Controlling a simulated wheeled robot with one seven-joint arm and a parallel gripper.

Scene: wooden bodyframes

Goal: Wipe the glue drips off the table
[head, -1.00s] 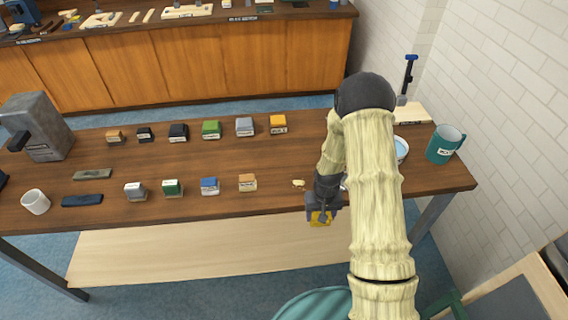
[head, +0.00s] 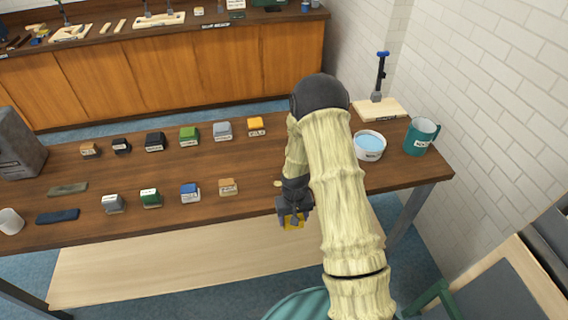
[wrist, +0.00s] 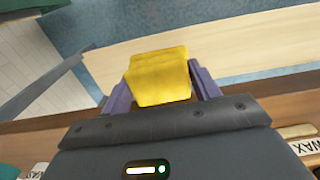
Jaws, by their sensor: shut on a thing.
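My gripper (head: 293,212) is shut on a yellow cloth or sponge (wrist: 160,77), held between its two fingers at the front edge of the table (head: 330,172). The yellow thing also shows below the gripper in the head view (head: 294,222). In the wrist view it hangs over the edge, with the floor and a pale lower shelf beyond. A small pale drip (head: 277,183) lies on the tabletop just behind and left of my gripper. My arm hides the tabletop to the right of it, so other drips there cannot be seen.
A bowl of blue liquid (head: 369,145), a teal mug (head: 421,136) and a board with a blue-handled tool (head: 378,108) stand at the right.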

